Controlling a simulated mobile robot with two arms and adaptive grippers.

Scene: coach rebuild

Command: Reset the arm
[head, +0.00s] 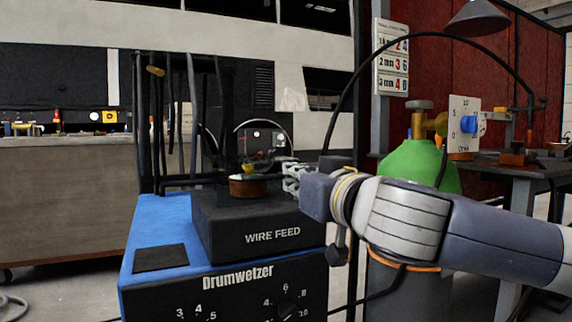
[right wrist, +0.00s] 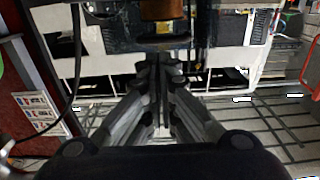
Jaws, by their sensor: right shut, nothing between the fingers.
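My right arm (head: 410,215) reaches in from the right in the head view. Its right gripper (head: 288,178) is shut and empty, beside the top of the black wire feed box (head: 270,238). A small brown round container (head: 247,187) with yellow and greenish bits in it stands on that box, just left of the fingertips. The right wrist view shows the closed fingers (right wrist: 158,66) pointing up the picture, with a brown object (right wrist: 160,9) beyond them at the top edge. My left gripper is not in view.
The blue Drumwetzer machine (head: 150,225) carries the wire feed box. A green gas cylinder (head: 420,160) with a gauge stands behind my right arm. A dark hose arches over it. A workbench (head: 65,190) is at the left, a table (head: 505,172) at the right.

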